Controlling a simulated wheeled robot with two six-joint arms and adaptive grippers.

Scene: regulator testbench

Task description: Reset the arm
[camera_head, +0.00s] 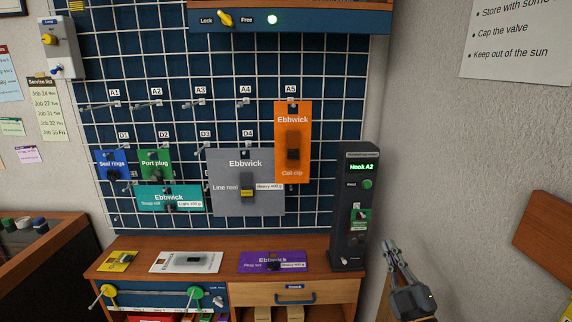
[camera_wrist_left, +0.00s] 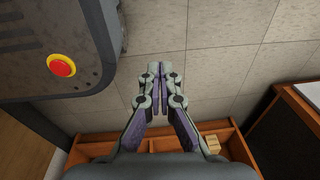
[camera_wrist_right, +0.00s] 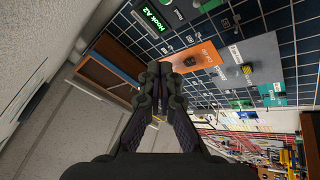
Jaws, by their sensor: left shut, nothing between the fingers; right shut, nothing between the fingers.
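My right gripper (camera_head: 393,252) is at the lower right of the head view, in front of the wall and to the right of the grey display post. It also shows in the right wrist view (camera_wrist_right: 159,70), shut and empty, with the pegboard beyond its fingers. My left gripper (camera_wrist_left: 157,70) shows only in the left wrist view. It is shut and empty, above floor tiles and a wooden shelf unit. No part of the left arm shows in the head view.
A grid pegboard (camera_head: 240,75) holds an orange Coil clip card (camera_head: 290,115), a grey Line reel card (camera_head: 225,170) and other cards. The display post (camera_head: 345,235) reads "Hook A2". Packages, including a purple one (camera_head: 290,258), lie on the wooden bench (camera_head: 215,242).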

